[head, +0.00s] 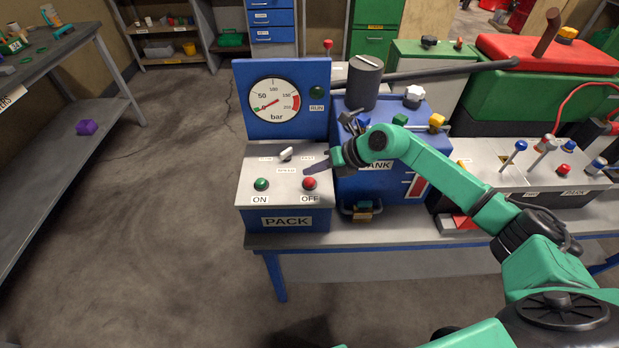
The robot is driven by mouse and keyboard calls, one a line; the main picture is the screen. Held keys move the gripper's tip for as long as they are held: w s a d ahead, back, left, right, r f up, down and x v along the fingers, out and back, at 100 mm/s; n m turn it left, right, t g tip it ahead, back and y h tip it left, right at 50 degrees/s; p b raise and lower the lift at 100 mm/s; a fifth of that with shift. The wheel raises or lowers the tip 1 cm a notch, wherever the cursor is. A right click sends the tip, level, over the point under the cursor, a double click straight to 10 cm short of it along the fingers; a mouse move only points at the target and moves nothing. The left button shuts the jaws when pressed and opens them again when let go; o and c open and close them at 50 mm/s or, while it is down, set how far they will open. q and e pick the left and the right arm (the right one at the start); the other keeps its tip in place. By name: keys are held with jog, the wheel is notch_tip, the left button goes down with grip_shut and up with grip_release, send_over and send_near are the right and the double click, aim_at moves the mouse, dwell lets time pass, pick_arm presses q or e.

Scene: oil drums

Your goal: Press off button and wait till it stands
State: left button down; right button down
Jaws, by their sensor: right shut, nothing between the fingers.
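The red OFF button (310,184) sits on the grey sloped top of the PACK control box (285,222), at its right side. The green ON button (261,184) is to its left. A white speed lever (287,153) stands behind them. A dark green RUN lamp (317,91) is beside the gauge. My right gripper (306,171) is shut and empty, its fingertips just behind the OFF button; contact cannot be told. My left gripper is not in view.
The blue TANK unit (400,185) with a dark cylinder (365,82) stands right of the box, under my right forearm. A RACK box with levers (535,165) is farther right. A grey table (45,75) is at the left. Floor between is clear.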

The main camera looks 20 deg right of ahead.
aim_at(313, 183)
jog(key=shift+r+p, duration=1.6)
jog(key=shift+r, duration=0.8)
jog(key=shift+f, duration=0.1)
